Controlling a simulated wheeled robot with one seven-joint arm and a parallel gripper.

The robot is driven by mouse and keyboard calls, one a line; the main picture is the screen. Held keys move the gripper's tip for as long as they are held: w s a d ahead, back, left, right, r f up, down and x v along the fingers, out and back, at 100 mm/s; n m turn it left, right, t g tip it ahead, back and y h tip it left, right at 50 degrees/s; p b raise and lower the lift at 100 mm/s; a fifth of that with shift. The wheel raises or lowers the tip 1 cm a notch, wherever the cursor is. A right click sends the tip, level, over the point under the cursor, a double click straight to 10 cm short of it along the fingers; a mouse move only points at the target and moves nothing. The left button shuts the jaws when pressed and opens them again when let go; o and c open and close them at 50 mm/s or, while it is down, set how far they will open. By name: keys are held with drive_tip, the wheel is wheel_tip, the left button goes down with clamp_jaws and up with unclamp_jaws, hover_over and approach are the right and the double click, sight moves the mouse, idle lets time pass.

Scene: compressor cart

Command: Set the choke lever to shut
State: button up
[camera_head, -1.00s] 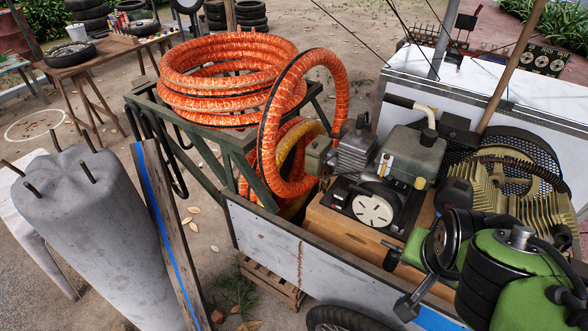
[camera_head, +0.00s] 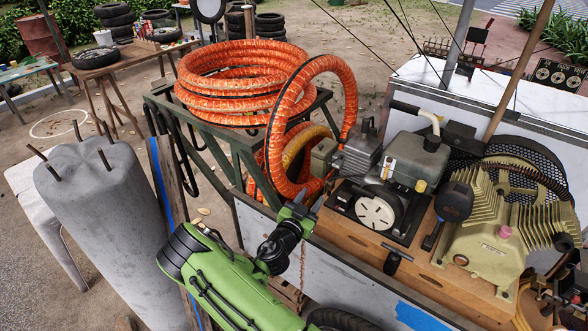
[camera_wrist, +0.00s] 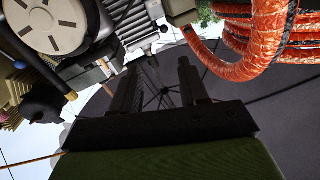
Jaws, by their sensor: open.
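The small engine (camera_head: 376,211) with a pale round starter cover sits on a wooden base in the cart. It also shows at the upper left of the wrist view (camera_wrist: 55,22). A grey-green tank (camera_head: 415,157) and a finned grey block (camera_head: 358,152) stand behind the cover. I cannot tell for sure which small part is the choke lever. My gripper (camera_head: 306,203) is left of the engine, near the orange hose and the cart's side panel. In the wrist view my gripper (camera_wrist: 160,85) has two dark fingers apart, with nothing between them.
Orange hose coils (camera_head: 240,85) lie on a green metal stand, and one loop hangs close to my gripper. A finned tan compressor (camera_head: 487,240) is at the right. A black-handled part (camera_head: 454,205) stands between engine and compressor. A grey concrete piece (camera_head: 110,225) stands at left.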

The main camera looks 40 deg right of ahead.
sight(329, 165)
drive_tip(key=shift+t, duration=0.3)
drive_tip(key=x, duration=0.5)
drive_tip(key=p+x, duration=0.1)
drive_tip(key=x, duration=0.4)
drive_tip(key=p+x, duration=0.1)
drive_tip(key=x, duration=0.4)
drive_tip(key=shift+w+d+f, duration=0.15)
drive_tip(key=shift+w+f, duration=0.1)
drive_tip(key=shift+w, duration=0.2)
drive_tip(key=shift+c, duration=0.2)
clamp_jaws()
